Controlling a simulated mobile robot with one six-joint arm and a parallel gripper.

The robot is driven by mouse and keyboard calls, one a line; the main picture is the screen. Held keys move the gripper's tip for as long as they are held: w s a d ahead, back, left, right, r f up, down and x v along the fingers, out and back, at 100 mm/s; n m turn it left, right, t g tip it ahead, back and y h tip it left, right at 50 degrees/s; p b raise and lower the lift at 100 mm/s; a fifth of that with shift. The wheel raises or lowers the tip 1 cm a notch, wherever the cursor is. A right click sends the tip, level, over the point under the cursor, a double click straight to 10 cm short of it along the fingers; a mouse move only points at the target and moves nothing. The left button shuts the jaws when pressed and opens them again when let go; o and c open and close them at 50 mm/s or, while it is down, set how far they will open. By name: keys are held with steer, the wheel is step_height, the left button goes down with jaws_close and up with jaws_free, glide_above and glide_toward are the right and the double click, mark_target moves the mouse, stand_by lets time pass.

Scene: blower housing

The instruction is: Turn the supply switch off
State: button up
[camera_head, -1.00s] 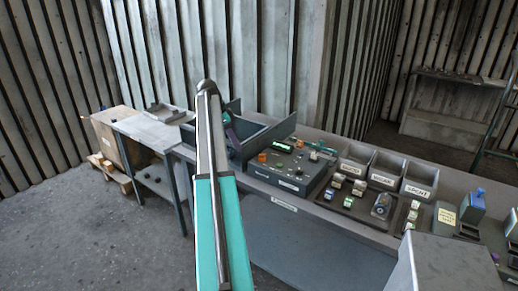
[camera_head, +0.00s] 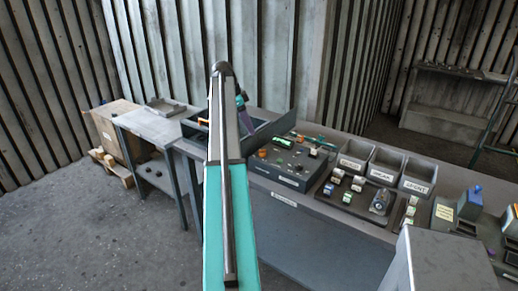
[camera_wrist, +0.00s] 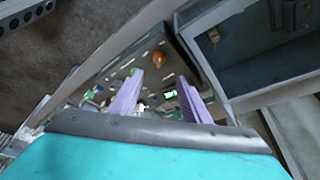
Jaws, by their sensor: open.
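I cannot tell which part is the supply switch. In the wrist view the panel (camera_wrist: 150,65) lies beyond my gripper (camera_wrist: 160,97), whose two purple fingers are apart with nothing between them. In the head view my arm hides most of my gripper.
A grey open-topped box (camera_head: 270,131) stands left of the panel; its walls also show in the wrist view (camera_wrist: 262,88). Right of the panel are a tray of small parts (camera_head: 345,205) and labelled bins (camera_head: 385,167). A side table (camera_head: 150,125) stands at left.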

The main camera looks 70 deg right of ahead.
mark_target(262, 153)
steer(key=p+x, duration=0.3)
steer(key=x, duration=0.9)
